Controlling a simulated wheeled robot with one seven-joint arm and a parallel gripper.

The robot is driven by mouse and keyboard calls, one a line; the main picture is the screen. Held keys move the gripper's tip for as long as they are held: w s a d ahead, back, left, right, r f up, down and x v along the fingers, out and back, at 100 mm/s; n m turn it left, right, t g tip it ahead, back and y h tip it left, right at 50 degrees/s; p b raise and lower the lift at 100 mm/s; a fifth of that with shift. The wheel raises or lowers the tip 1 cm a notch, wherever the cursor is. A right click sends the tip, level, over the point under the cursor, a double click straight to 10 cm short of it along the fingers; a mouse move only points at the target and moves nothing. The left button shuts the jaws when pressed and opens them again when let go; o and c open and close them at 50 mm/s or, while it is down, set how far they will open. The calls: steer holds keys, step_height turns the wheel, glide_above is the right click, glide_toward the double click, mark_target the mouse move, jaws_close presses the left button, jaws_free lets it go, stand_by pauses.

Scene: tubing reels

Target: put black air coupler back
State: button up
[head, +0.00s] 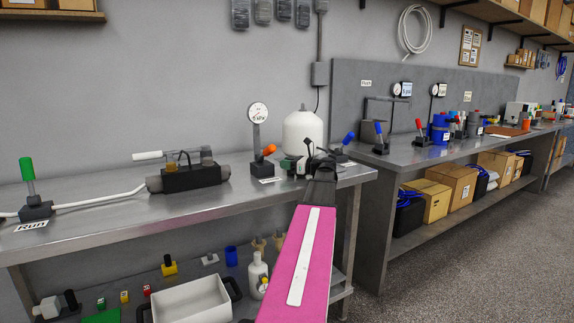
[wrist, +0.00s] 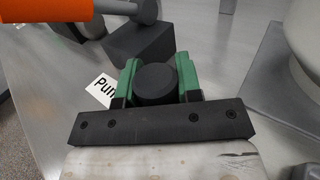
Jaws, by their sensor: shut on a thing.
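In the wrist view the black air coupler (wrist: 156,84) is a short dark cylinder, seen end-on. My gripper (wrist: 157,82) is shut on it, with a green-edged finger on each side. In the head view my gripper (head: 297,166) is over the right end of the near steel bench, just right of the orange-handled lever and in front of the white tank. The coupler is too small there to tell from the fingers. I cannot tell whether its underside touches the bench, because the gripper hides it.
The orange-handled lever (head: 265,160) with its "Pum..." label (wrist: 104,90) stands close by. The white tank (head: 303,135) and blue-handled lever (head: 345,145) are also near. A gauge (head: 258,113) stands behind. The near bench (head: 120,215) has clear room at its front. A white tray (head: 190,300) is below.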

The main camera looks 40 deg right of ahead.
steer(key=shift+f, duration=0.1)
steer(key=o, duration=1.1)
steer(key=shift+c, duration=0.2)
steer(key=shift+s, duration=0.1)
steer(key=v, duration=1.2)
